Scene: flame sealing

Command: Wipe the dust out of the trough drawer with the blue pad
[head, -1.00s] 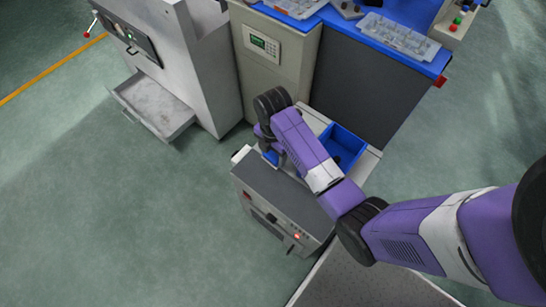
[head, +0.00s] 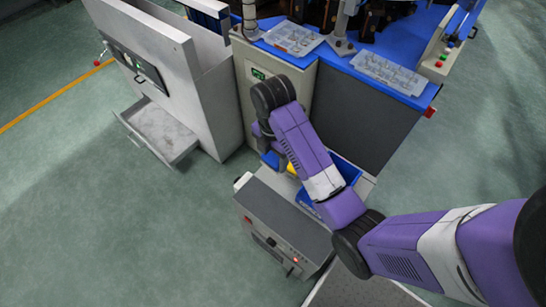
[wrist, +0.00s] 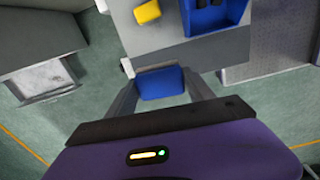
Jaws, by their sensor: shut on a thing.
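The trough drawer (head: 160,132) stands pulled out low from the grey machine at the left of the head view. Its floor looks pale and mottled, like dust. It also shows at the left of the wrist view (wrist: 45,80). My gripper (wrist: 163,84) is shut on the blue pad (wrist: 161,83), which sits between its two fingers. In the head view my gripper (head: 271,152) is above the back left part of the grey cart, to the right of the drawer and apart from it. There my wrist partly hides the blue pad (head: 270,160).
A yellow block (wrist: 147,12) and a blue bin (wrist: 215,18) with dark things inside are on the grey cart (head: 283,222). A blue-topped bench with clear parts trays (head: 390,74) stands behind. Open green floor (head: 100,220) lies before the drawer and left of the cart.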

